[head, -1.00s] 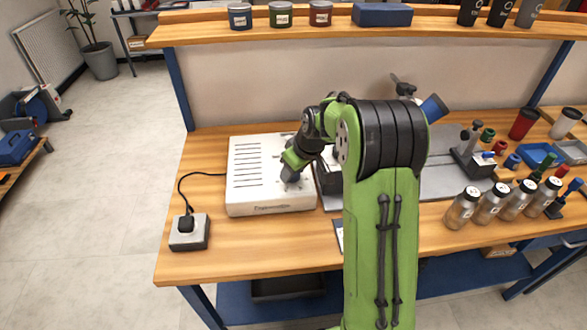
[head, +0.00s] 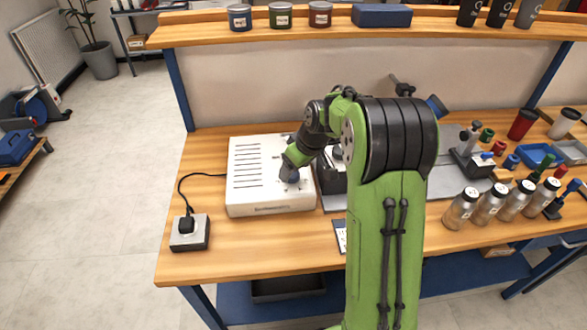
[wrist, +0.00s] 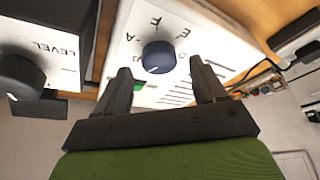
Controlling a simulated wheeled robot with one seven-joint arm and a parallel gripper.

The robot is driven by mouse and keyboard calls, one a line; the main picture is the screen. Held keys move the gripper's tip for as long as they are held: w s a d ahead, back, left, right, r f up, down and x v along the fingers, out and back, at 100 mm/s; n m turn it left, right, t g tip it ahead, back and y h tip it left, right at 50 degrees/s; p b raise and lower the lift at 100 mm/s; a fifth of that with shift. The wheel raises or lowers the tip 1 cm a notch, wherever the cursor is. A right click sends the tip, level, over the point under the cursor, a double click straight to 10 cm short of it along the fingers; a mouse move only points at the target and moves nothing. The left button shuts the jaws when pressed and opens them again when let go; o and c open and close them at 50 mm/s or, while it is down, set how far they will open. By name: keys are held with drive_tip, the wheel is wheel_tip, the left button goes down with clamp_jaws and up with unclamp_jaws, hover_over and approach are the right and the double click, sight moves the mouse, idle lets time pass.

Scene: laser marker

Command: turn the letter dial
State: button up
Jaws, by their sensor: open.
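The letter dial (wrist: 158,57) is a round dark-blue knob on a white panel (wrist: 120,65), with printed letters around it. In the wrist view a small pale mark shows near its lower edge; I cannot tell for sure which letter it faces. My gripper (wrist: 161,66) is open, its two dark fingers on either side of the dial in the picture. I cannot tell whether they touch it. In the head view my gripper hangs over the right part of the white slotted box (head: 245,205), and my wrist hides part of its top.
A dark knob marked LEVEL (wrist: 18,72) stands at the left of the wrist view. A green button (wrist: 140,85) sits close to the left finger. Several jars (head: 490,203) stand at the right.

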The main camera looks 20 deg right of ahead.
drive_tip(key=p+v, duration=0.3)
drive_tip(key=v, duration=1)
drive_tip(key=shift+r, duration=0.2)
drive_tip(key=shift+s+r, duration=0.1)
wheel_tip(320, 180, up, 7)
drive_tip(key=p, duration=0.6)
drive_tip(key=shift+p, duration=0.4)
